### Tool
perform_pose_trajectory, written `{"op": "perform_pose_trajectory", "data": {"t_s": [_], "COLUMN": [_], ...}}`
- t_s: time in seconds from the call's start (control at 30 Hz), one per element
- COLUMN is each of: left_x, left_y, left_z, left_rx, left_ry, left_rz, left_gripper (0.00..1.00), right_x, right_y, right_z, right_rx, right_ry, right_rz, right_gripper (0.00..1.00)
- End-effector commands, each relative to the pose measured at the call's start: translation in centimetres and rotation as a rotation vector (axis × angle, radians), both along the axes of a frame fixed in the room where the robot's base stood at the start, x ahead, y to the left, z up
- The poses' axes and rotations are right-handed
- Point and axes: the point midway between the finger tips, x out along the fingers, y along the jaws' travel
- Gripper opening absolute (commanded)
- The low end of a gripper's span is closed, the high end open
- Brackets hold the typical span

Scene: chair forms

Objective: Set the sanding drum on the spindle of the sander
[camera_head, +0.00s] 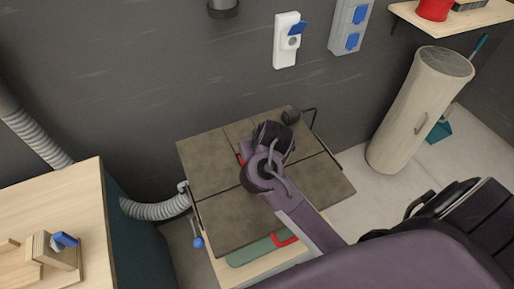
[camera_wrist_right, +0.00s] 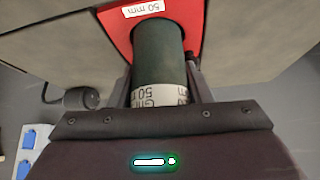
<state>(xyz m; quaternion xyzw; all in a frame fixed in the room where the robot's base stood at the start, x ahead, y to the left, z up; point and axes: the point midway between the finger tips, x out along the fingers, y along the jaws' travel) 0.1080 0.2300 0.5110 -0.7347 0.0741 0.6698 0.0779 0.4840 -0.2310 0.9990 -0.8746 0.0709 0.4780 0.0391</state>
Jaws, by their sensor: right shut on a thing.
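The sanding drum (camera_wrist_right: 157,50) is a dark green cylinder with a white printed band at its near end. My right gripper (camera_wrist_right: 157,85) is shut on it, one finger on each side. The drum's far end meets or lies in front of the red insert (camera_wrist_right: 117,27), which is labelled 50 mm. The spindle is hidden, so I cannot tell whether the drum is around it. In the head view the right gripper (camera_head: 272,132) is over the middle of the sander's grey-brown table (camera_head: 215,205), and it hides the drum and most of the insert. My left gripper is out of view.
A wooden bench (camera_head: 70,205) with a small wooden block and blue part stands at left. A grey hose (camera_head: 155,209) runs to the sander. A tall beige cylinder (camera_head: 415,110) stands at right.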

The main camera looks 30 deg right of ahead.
Motion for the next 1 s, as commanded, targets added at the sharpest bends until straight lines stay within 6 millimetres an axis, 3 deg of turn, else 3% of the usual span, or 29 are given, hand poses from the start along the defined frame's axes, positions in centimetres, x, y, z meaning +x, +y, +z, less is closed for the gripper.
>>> {"op": "perform_pose_trajectory", "data": {"t_s": [0.03,0.07,0.23,0.67,1.0], "left_x": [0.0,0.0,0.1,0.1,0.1], "left_y": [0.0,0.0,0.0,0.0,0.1], "left_z": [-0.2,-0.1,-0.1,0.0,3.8], "left_rx": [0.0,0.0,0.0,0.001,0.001], "left_ry": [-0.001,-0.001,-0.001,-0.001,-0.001], "left_rz": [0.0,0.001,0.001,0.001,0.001], "left_gripper": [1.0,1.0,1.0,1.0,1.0], "right_x": [0.0,0.0,0.0,-0.2,-2.7], "right_y": [0.0,0.0,0.0,0.2,0.2], "right_z": [-0.2,-0.1,-0.2,-0.3,4.5], "right_rx": [0.0,0.0,0.001,0.001,-0.006], "right_ry": [0.001,0.001,0.003,0.009,0.001], "right_rz": [0.0,0.0,0.001,0.004,0.003], "right_gripper": [0.18,0.49,0.7,0.7,0.7]}}
